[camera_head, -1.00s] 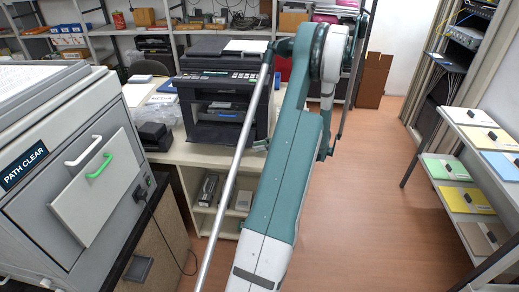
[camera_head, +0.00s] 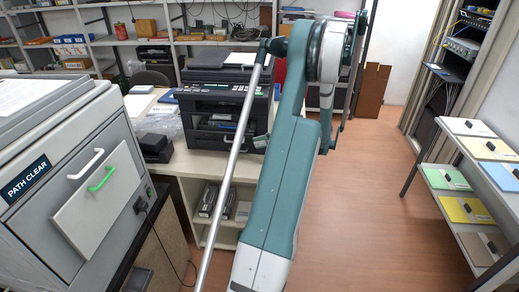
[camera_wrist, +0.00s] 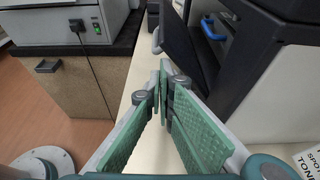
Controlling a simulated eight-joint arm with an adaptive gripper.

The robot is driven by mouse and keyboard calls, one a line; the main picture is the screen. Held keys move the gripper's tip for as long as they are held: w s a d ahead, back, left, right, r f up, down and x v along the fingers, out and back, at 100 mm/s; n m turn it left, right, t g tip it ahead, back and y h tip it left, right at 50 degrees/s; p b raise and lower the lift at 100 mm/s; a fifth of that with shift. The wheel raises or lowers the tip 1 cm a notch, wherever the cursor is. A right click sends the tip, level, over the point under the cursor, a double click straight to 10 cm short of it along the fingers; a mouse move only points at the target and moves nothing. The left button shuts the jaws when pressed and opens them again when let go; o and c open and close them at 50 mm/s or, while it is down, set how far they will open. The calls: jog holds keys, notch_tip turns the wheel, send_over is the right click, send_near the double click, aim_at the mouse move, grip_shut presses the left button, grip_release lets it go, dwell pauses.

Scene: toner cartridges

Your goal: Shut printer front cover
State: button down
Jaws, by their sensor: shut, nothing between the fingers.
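The black printer (camera_head: 214,98) stands on the desk left of my arm in the head view. Its front shows a dark opening with parts inside. In the wrist view a dark panel (camera_wrist: 181,38), which looks like the front cover, stands away from the printer body (camera_wrist: 268,85). A grey handle (camera_wrist: 156,40) is on its outer side, and a blue handle (camera_wrist: 213,31) shows in the gap behind it. My gripper (camera_wrist: 163,88) is shut and empty, low beside the panel; whether it touches is unclear. The head view does not show the fingertips clearly.
A grey machine (camera_head: 65,185) labelled PATH CLEAR stands at the left with white and green handles. A small black box (camera_head: 154,147) sits on the desk left of the printer. A rack with coloured trays (camera_head: 470,180) is at the right. The floor (camera_head: 370,200) between is open.

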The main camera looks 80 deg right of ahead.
jog(key=shift+m+y, duration=0.4)
jog(key=shift+m, duration=0.1)
jog(key=shift+d+r+p, duration=0.15)
jog(key=shift+d+r, duration=0.6)
jog(key=shift+d, duration=0.2)
jog(key=shift+d+r+p, duration=0.15)
jog(key=shift+d+r, duration=0.6)
jog(key=shift+d, duration=0.15)
jog(key=shift+s, duration=0.1)
jog(key=s+d, duration=0.3)
jog(key=s, duration=0.6)
jog(key=shift+s+r, duration=0.15)
jog(key=shift+r, duration=0.3)
jog(key=shift+d, duration=0.1)
